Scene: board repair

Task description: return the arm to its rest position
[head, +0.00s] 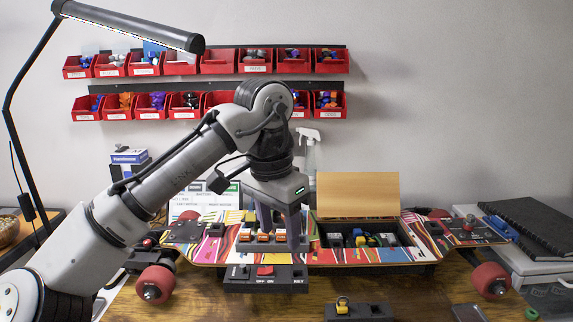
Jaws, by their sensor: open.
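My arm reaches in from the lower left, bends at the elbow high over the bench, and hangs its wrist down. My gripper (280,236) points downward just above the left-middle part of the colourful skateboard (203,243). Its fingers are apart and I see nothing held between them. Orange-topped parts sit in a row close behind or beside the fingers; whether the fingers touch them I cannot tell. My wrist and fingers hide part of the board.
The board has an open compartment with a raised wooden lid (358,195) and red wheels (155,284). A switch panel (264,280) is at its front. Red bins (145,64) line the wall. A lamp (127,24) overhangs the left. A dark block (358,311) stands in front.

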